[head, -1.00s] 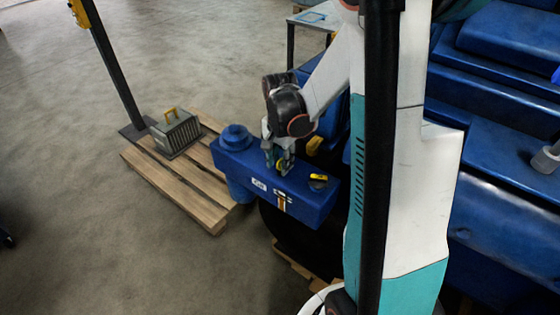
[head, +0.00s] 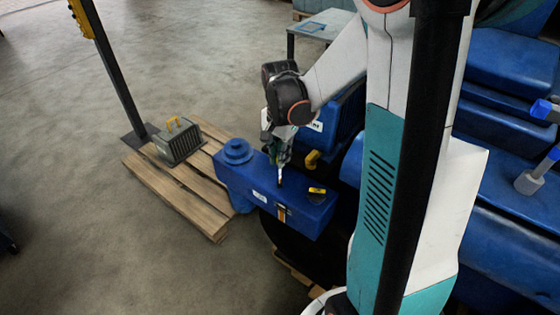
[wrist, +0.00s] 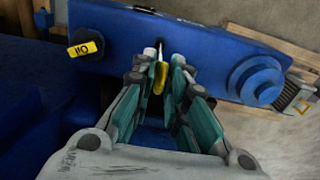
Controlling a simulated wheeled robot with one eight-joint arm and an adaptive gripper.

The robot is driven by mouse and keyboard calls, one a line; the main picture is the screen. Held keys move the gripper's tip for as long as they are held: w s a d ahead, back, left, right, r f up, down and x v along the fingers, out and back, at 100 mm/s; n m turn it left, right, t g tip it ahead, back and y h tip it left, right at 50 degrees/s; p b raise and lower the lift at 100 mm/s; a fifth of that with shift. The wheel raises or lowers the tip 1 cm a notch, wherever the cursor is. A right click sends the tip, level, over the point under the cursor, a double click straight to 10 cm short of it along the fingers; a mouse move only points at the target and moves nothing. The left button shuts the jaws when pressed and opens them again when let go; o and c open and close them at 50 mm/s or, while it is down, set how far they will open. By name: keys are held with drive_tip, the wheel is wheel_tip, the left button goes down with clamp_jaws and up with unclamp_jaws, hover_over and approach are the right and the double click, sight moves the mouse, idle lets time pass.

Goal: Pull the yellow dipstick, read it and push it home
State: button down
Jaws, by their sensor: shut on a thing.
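The yellow dipstick (wrist: 160,77) shows its grip between my fingertips in the wrist view. A thin pale rod runs from it to the blue housing (wrist: 200,50). My gripper (wrist: 163,62) is shut on the yellow grip. In the head view my gripper (head: 281,160) is above the top of the blue housing (head: 240,183), with a short pale length of rod showing between them. The rod's lower end and any marks on it cannot be made out.
A dark filler cap with a yellow OIL label (head: 317,190) sits close by on the housing. A round blue cap (head: 238,150) is at its left end. A yellow handle (head: 311,158) is behind. A wooden pallet (head: 178,198) with a grey case (head: 178,142) lies left.

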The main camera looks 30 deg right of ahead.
wheel_tip(320, 180, up, 2)
drive_tip(key=shift+r+p, duration=0.15)
drive_tip(key=shift+p, duration=0.15)
drive_tip(key=c, duration=1.6)
unclamp_jaws()
wheel_tip(320, 180, up, 12)
drive_tip(key=shift+f, duration=0.1)
